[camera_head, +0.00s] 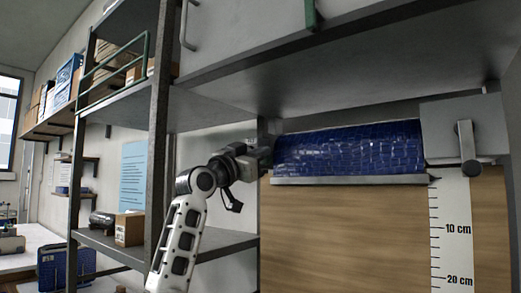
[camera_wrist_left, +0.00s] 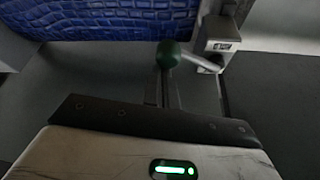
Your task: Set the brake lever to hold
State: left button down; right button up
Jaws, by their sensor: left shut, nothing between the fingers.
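In the left wrist view a lever with a green round knob (camera_wrist_left: 168,55) and a pale rod (camera_wrist_left: 200,62) runs to a small grey mount (camera_wrist_left: 217,45) with a label too small to read. I take it for the brake lever; my gripper hides it in the head view. My left gripper (camera_head: 266,154) is shut and empty at the left end of the blue roll (camera_head: 350,147). In the left wrist view its closed fingers (camera_wrist_left: 167,88) point at the knob, close to it; I cannot tell whether they touch. My right gripper is not in view.
A crank with a dark knob (camera_head: 470,167) hangs from a grey box (camera_head: 440,128) at the roll's right end, above a centimetre scale (camera_head: 452,235). A shelf post (camera_head: 158,130) stands left of my arm. A grey cabinet (camera_head: 340,50) overhangs the roll.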

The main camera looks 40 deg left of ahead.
pick_arm(q)
jog(key=shift+f, duration=0.25)
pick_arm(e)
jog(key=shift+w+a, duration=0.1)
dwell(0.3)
